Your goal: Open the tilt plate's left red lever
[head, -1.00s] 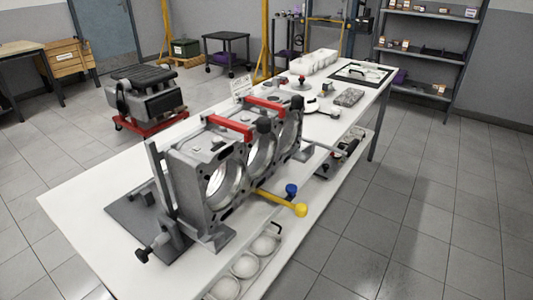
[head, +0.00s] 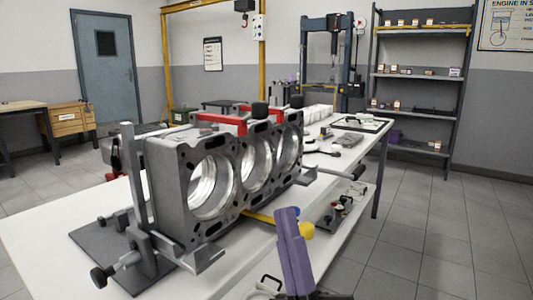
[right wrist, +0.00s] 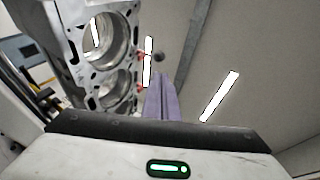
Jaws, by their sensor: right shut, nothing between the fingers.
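The grey engine block (head: 185,195), with large round bores, sits clamped on the tilt plate (head: 95,245) on the white table. My right gripper (head: 288,212) has purple fingers, shut and empty, pointing up in front of the block and well below the levers. In the right wrist view the fingers (right wrist: 160,90) are beside the block (right wrist: 75,50); small red parts show at its edge. My left gripper is not in view.
A yellow bar (head: 258,215) with a yellow knob (head: 306,231) sticks out below the block, partly hidden by my right gripper. A black clamp knob (head: 99,277) is at the plate's front left. White parts and tools stand farther back on the table.

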